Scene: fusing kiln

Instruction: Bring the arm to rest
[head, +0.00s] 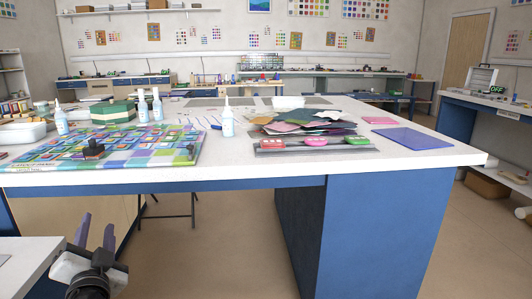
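My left gripper (96,228) is at the bottom left of the head view, its two purple fingers pointing up and standing apart with nothing between them. It is in front of the big white-topped table (440,156) and below the level of its top, close to the right end of a low white surface (25,262). It seems to touch nothing, though its lower part is cut off by the picture's edge. My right gripper is not in view.
The table bears a colourful checkered panel (60,150), several white bottles (227,122), a pile of coloured sheets (300,125), a grey tray with pink and green pieces (263,150) and a blue sheet (412,138). Its blue cabinet (375,230) stands right of centre. Floor (225,250) is free between.

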